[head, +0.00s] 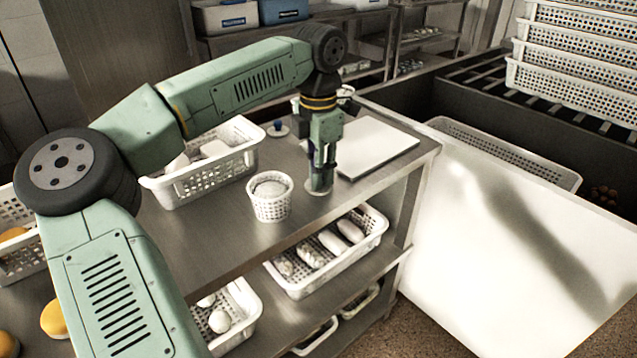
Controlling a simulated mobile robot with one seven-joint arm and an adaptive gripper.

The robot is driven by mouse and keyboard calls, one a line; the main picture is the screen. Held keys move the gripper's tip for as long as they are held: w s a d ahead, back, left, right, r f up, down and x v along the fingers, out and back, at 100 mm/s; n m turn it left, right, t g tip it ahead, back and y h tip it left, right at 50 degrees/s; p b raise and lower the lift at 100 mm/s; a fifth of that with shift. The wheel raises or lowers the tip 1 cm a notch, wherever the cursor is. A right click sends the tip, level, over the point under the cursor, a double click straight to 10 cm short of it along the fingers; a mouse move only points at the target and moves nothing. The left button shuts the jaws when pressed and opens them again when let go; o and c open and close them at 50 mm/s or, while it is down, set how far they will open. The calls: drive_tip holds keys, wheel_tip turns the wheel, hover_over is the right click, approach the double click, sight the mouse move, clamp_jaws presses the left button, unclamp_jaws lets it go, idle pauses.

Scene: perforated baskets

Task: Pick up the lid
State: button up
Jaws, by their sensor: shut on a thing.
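A small pale round lid (319,188) is under my gripper (321,172) on the metal table, near its front edge. My gripper points straight down and is shut on the lid from above. The fingers hide its top. I cannot tell whether the lid touches the table or hangs just above it. Another small round lid-like piece with a blue knob (278,128) lies farther back on the table.
A small round perforated basket (269,207) with a pale item stands left of my gripper. A larger white basket (178,189) is farther left. A white board (394,141) lies to the right.

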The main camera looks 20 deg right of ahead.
clamp_jaws()
drive_tip(key=shift+r, duration=0.15)
